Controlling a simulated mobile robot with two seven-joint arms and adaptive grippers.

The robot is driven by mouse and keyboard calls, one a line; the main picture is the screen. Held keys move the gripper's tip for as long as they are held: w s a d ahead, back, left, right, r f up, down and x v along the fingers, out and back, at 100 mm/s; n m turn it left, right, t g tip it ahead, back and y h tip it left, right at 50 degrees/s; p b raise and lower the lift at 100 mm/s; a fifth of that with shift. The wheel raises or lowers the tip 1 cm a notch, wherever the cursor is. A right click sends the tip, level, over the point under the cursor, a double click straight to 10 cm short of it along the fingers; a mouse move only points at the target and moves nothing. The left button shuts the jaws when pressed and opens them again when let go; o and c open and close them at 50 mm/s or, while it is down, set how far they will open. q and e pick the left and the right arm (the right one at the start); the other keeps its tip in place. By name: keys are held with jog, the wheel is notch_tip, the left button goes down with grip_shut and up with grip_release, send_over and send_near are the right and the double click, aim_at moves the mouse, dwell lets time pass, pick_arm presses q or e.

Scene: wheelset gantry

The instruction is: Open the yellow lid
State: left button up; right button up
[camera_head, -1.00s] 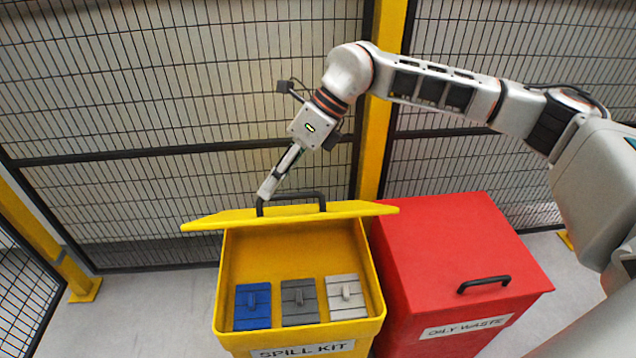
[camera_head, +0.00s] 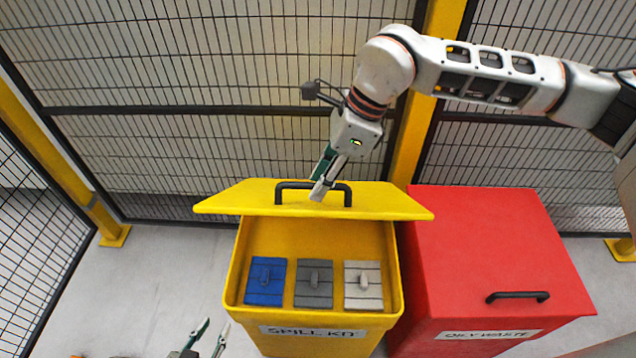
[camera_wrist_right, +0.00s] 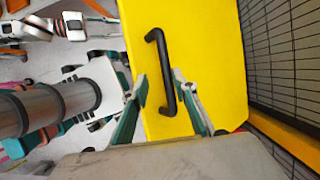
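The yellow lid (camera_head: 228,203) stands part-raised on the yellow bin labelled SPILL KIT (camera_head: 233,290), leaving the bin's front opening uncovered. The lid has a black handle (camera_head: 292,185) on its upper face. My right gripper (camera_head: 322,192) is at the right part of the handle. In the right wrist view, its fingers (camera_wrist_right: 160,80) are apart on either side of the black handle (camera_wrist_right: 162,62), over the yellow lid (camera_wrist_right: 212,60). Gaps show between fingers and handle. My left gripper (camera_head: 217,324) is low at the bottom edge, fingers apart and empty, in front of the bin.
Blue (camera_head: 266,283), dark grey (camera_head: 314,287) and light grey (camera_head: 363,287) blocks lie inside the yellow bin. A closed red bin (camera_head: 490,245) labelled OILY WASTE stands close at its right. A mesh fence (camera_head: 200,70) and yellow post (camera_head: 412,140) are behind.

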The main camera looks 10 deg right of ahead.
jog(key=shift+x, duration=0.9)
jog(key=shift+w, duration=0.1)
grip_shut()
jog(key=shift+r, duration=0.15)
